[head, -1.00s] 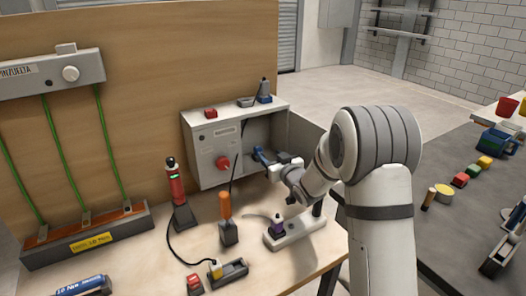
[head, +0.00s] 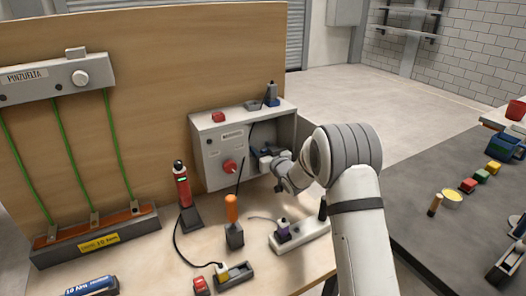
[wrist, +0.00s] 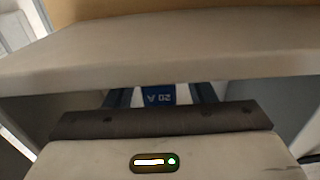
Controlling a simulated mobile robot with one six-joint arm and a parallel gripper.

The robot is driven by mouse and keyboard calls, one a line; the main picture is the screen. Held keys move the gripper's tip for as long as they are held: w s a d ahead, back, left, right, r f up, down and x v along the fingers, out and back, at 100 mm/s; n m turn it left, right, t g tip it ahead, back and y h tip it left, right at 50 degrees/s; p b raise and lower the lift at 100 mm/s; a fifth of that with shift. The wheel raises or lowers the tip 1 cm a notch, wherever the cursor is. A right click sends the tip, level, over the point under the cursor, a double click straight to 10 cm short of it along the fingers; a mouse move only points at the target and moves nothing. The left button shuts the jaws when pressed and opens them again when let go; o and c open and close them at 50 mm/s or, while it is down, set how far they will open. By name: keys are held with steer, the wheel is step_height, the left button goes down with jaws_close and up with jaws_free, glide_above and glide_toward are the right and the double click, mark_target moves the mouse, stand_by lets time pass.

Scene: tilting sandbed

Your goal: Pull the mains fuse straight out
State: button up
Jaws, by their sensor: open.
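The mains fuse (wrist: 158,96) is a blue block with a pale "20 A" label, upside down in the wrist view. It sits inside the grey switch box (head: 212,160). In the head view my gripper hides it. My gripper (head: 258,155) reaches into the open right part of the box. In the wrist view its two blue fingers (wrist: 160,90) are open, one on each side of the fuse, with light gaps between. The fingertips and the fuse's far end are hidden behind the box's pale edge (wrist: 160,48).
The box has a red knob (head: 229,166) on its front and small items on top. On the bench below stand a red tester (head: 182,187), an orange-handled tool (head: 231,209) and a white socket strip (head: 302,234). A cable lies among them.

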mark_target(257, 132)
steer(key=shift+c, duration=0.4)
steer(key=c, duration=1)
steer(key=shift+r, duration=0.15)
steer(key=shift+r, duration=0.7)
steer(key=shift+r, duration=0.15)
steer(key=shift+r, duration=0.65)
steer(key=shift+r, duration=0.15)
steer(key=shift+r, duration=0.7)
